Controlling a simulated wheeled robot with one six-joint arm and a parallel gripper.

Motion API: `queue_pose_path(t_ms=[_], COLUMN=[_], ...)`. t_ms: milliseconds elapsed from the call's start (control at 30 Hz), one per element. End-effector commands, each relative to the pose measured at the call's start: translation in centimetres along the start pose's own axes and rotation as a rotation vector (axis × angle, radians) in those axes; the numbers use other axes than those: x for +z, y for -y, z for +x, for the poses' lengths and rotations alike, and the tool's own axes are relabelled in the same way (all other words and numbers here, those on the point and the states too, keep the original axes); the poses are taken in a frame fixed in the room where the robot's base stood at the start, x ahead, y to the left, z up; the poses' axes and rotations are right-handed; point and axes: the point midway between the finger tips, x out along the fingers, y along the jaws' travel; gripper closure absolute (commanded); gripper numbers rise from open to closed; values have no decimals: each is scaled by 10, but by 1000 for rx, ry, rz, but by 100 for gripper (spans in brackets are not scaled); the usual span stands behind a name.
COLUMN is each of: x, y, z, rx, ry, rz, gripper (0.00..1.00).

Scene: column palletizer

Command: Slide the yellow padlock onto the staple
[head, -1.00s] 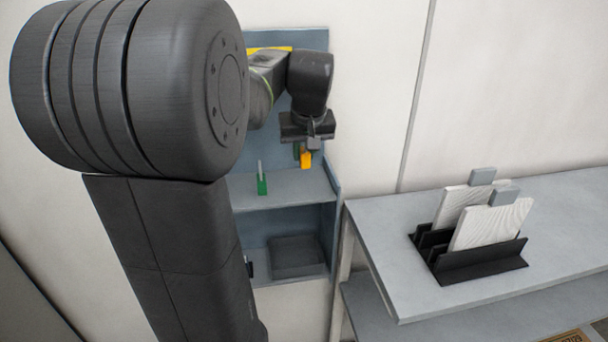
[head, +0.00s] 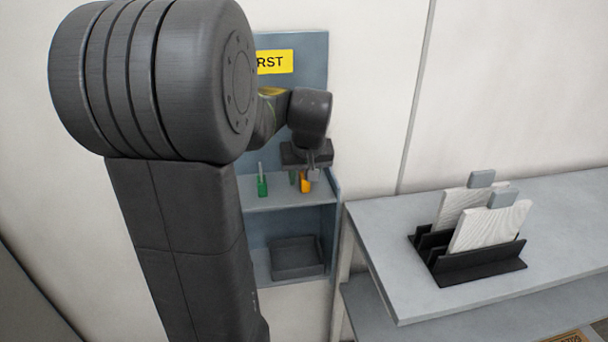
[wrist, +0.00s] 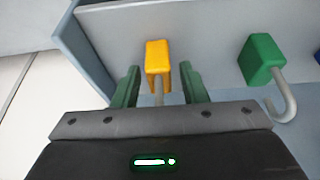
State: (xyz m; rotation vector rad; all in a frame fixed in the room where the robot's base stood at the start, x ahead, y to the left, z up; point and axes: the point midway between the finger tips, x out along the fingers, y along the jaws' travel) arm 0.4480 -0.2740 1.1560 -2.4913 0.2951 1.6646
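The yellow padlock (wrist: 158,56) is in the upper middle of the wrist view, body away from me. Its pale shackle (wrist: 158,92) points back toward my gripper. The green fingers of my gripper (wrist: 160,82) stand one on each side of it, with visible gaps. In the head view, the yellow padlock (head: 305,184) is just below my gripper (head: 303,178), over the right part of the shelf. Whether it rests on the shelf is hard to tell. I cannot make out a staple.
A green padlock (head: 262,187) stands left on the shelf (head: 280,200); in the wrist view the green padlock (wrist: 262,60) is right of the fingers. A blue thing (wrist: 317,57) shows at the edge. A grey bin (head: 297,258) sits below. A table (head: 385,235) stands right.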

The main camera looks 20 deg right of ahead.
Motion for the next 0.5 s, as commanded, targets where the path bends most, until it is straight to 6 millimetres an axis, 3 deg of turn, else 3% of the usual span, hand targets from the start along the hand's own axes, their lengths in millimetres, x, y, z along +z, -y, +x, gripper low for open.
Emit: queue_pose_path(t_ms=[300, 500], x=[0, -1], y=[0, 0], z=[0, -23], rx=[0, 2], ry=[-1, -5], rz=[0, 0], gripper=[59, 59])
